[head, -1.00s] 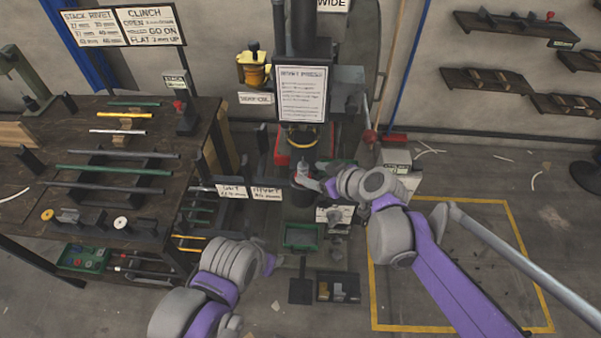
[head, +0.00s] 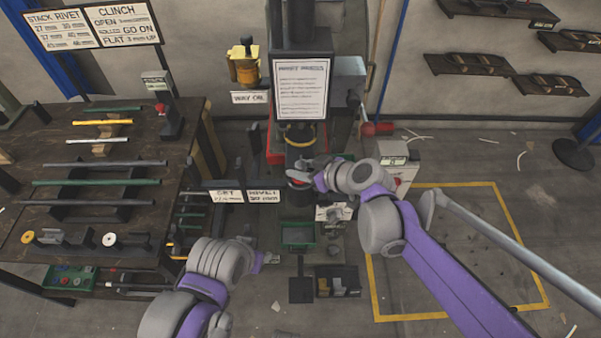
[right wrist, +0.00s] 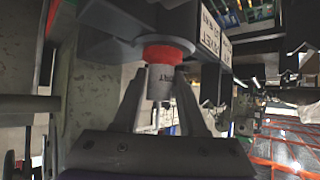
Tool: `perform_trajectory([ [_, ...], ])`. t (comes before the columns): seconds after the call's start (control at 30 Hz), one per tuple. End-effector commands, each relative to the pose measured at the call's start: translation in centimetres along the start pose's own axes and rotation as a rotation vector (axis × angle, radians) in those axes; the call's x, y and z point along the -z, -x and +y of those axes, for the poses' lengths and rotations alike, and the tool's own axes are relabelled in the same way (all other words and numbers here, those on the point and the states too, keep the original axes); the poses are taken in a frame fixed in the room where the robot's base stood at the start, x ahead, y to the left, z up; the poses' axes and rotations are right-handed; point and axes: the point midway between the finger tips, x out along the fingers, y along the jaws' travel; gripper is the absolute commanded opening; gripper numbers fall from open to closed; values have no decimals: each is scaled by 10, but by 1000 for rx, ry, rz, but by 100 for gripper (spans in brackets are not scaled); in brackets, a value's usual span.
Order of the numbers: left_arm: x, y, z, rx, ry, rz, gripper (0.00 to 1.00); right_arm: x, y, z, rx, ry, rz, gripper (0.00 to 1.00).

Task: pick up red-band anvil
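The red-band anvil (right wrist: 160,72) shows in the right wrist view as a grey cylinder with a red band, standing out from a round grey plate. In the head view, a bit of red (head: 299,183) shows by the right fingers at the press; the rest is mostly hidden. My right gripper (right wrist: 161,80) has its fingers apart, one on each side of the anvil's grey end; a firm grip does not show. It also shows in the head view (head: 303,178). My left gripper (head: 268,258) hangs low, left of the green tray, its fingers too small to read.
The press carries a printed sheet (head: 301,88). Below are a green tray (head: 298,247) and a dark divided bin (head: 337,292). A workbench (head: 60,150) with rods stands left. A red-knobbed lever (head: 368,129) is right of the press. The yellow-outlined floor at right looks largely open.

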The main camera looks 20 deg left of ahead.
Motion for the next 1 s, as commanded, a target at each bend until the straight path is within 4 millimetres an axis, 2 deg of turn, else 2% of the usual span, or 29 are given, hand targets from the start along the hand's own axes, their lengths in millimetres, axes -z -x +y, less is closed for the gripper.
perform_trajectory([
  [0.03,0,0,0,0,0,0,50,0,0,0,0,0,0,30],
  [0.2,0,0,0,0,0,0,50,0,0,0,0,0,0,0],
  [0.73,1,1,0,0,0,1,50,2,1,0,0,0,1,0],
  [0.87,5,7,0,0,0,3,50,11,4,0,-1,0,1,0],
  [1.0,15,20,0,0,0,10,50,30,10,1,-4,-1,1,0],
])
